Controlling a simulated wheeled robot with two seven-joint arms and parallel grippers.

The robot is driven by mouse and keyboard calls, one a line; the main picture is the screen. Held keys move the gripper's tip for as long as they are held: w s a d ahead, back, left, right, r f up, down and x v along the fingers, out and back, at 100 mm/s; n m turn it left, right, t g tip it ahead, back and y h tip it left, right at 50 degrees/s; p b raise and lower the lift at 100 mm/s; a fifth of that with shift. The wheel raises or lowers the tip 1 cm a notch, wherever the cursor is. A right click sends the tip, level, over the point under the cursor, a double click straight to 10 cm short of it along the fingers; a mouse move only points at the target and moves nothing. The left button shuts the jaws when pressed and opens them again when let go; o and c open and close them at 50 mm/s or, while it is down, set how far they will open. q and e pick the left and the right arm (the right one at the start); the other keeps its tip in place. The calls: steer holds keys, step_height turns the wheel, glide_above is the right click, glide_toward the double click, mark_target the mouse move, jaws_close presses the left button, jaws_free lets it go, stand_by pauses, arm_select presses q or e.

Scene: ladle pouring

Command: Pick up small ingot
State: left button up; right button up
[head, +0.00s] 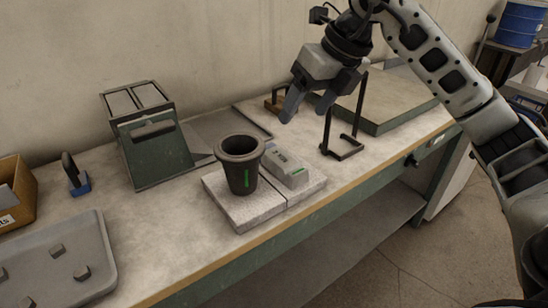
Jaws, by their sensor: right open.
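Which one the task means I cannot tell. My right gripper (307,109) is open and empty, pointing down above the back right of the bench, far from the tray. My left gripper is out of view.
A dark crucible (239,178) with a green mark stands on pale slabs (232,214), beside a grey block-like device (287,169). A black frame (343,149) stands near my right gripper. A green box (155,158), blue-based tool (76,181) and brown bin (20,208) stand further left.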

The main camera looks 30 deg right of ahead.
steer(key=d, duration=0.1)
glide_above(283, 158)
steer(key=s, duration=0.3)
steer(key=shift+h, duration=0.3)
steer(key=f, duration=0.5)
steer(key=d+f, duration=0.1)
steer(key=f, duration=0.2)
steer(key=shift+w+f, duration=0.1)
steer(key=shift+w, duration=0.15)
steer(key=shift+x, duration=3.1)
steer(key=shift+c, duration=0.3)
steer(key=shift+w, duration=0.1)
steer(key=c, duration=1.4)
steer(key=shift+r, duration=0.2)
